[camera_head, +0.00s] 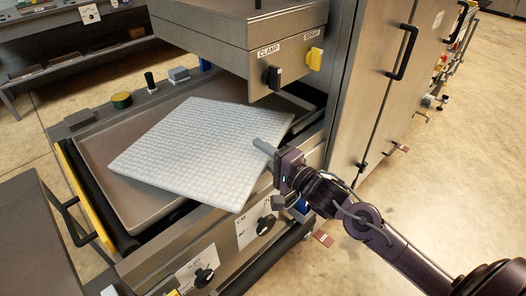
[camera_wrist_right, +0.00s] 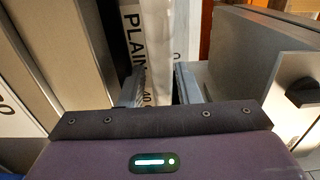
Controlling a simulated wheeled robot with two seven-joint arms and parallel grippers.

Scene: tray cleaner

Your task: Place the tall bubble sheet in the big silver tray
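The white bubble sheet (camera_head: 205,145), a large textured square, lies askew over the big silver tray (camera_head: 100,150). Its near corner extends past the tray over the front panel of the machine. In the right wrist view the gripper's fingers (camera_wrist_right: 160,88) stand apart, with a pale strip behind the gap. Contact with the sheet is unclear. My left gripper is out of view.
A metal box with "CLAMP" and "SPRAY" knobs (camera_head: 273,78) overhangs the tray's back. A yellow bar (camera_head: 82,195) runs along the left side. A front panel with dials (camera_head: 265,224) lies below the sheet. Tall steel cabinets (camera_head: 375,85) stand at right.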

